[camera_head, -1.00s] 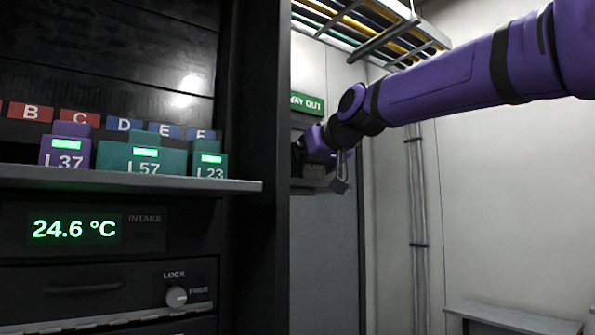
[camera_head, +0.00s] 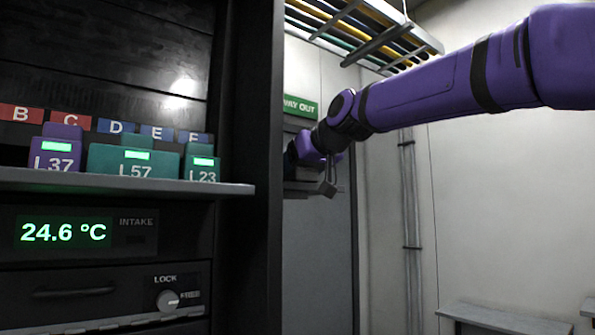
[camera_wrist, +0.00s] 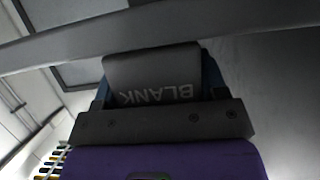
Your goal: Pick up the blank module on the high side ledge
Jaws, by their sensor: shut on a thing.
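In the wrist view the blank module (camera_wrist: 160,75) is a dark grey block with the word BLANK, which reads upside down. My gripper (camera_wrist: 155,90) is shut on it, with blue finger parts showing at both sides of the block. A pale grey bar, possibly the ledge edge (camera_wrist: 230,28), crosses just beyond the module; I cannot tell whether they touch. In the head view my purple arm reaches to the right of the dark rack, and my gripper (camera_head: 300,168) is partly hidden behind the rack's edge. The module is not clear there.
The rack shelf (camera_head: 120,183) holds modules L37 (camera_head: 57,152), L57 (camera_head: 133,163) and L23 (camera_head: 202,166). The rack's side post (camera_head: 262,200) stands close to my gripper. A cable tray (camera_head: 370,30) hangs above my arm. A grey bench (camera_head: 500,318) is low at right.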

